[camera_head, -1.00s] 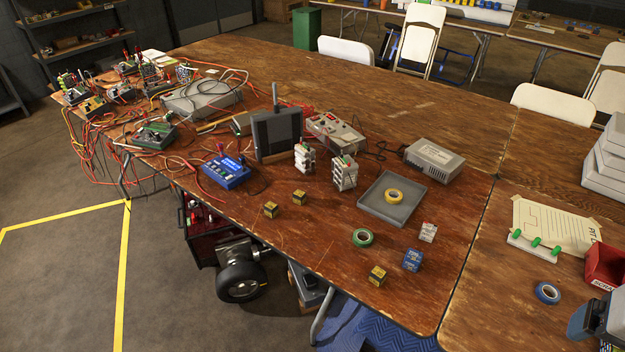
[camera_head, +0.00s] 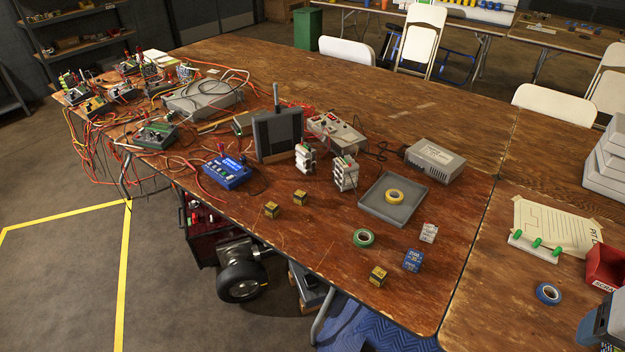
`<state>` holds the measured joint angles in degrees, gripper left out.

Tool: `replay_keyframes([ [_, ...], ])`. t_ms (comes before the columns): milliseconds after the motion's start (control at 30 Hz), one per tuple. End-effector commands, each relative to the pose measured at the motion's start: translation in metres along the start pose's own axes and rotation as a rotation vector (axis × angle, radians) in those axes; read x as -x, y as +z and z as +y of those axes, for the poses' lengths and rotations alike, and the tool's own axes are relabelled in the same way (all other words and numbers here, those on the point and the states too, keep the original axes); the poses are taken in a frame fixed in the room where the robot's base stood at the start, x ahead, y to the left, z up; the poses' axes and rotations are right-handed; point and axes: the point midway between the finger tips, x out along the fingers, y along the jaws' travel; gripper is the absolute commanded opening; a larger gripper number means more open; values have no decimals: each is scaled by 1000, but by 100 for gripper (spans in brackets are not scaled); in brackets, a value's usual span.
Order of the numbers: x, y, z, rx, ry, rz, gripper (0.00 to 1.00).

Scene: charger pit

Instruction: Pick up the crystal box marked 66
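Three small yellow-and-black boxes stand on the wooden table. One box (camera_head: 271,209) is at the left, near the table's front edge. A second box (camera_head: 300,197) is just behind it to the right. A third box (camera_head: 377,276) is farther right, near the front edge. A blue box (camera_head: 412,260) and a small white box (camera_head: 428,232) stand to its right. The markings are too small to read, so I cannot tell which is marked 66. My gripper is not recognisable in view. A dark form at the lower right edge may be part of my arm.
A green tape roll (camera_head: 363,238) lies between the yellow boxes. A grey tray (camera_head: 380,213) holds a yellow tape roll (camera_head: 393,196). White cell stacks (camera_head: 345,174) and a blue charger (camera_head: 227,172) stand behind. Wires crowd the left.

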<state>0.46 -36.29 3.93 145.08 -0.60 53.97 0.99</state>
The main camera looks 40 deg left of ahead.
Motion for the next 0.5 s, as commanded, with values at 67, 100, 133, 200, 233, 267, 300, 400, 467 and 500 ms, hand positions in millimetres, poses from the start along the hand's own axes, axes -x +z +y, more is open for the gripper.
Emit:
replay_keyframes([
  [67,0,0,0,0,0,0,64],
  [100,0,0,0,0,-1,0,64],
  [133,0,-1,-1,-1,-2,-1,64],
  [200,-1,-2,-3,-3,-9,-4,64],
  [233,-1,-4,-4,-5,-14,-6,64],
  [267,-2,-5,-6,-8,-21,-8,64],
  [300,-3,-8,-10,-13,-33,-12,64],
  [400,-7,-17,-23,-31,-73,-30,64],
  [467,-10,-24,-33,-46,-105,-44,64],
  [500,-12,-30,-42,-58,-130,-55,64],
])
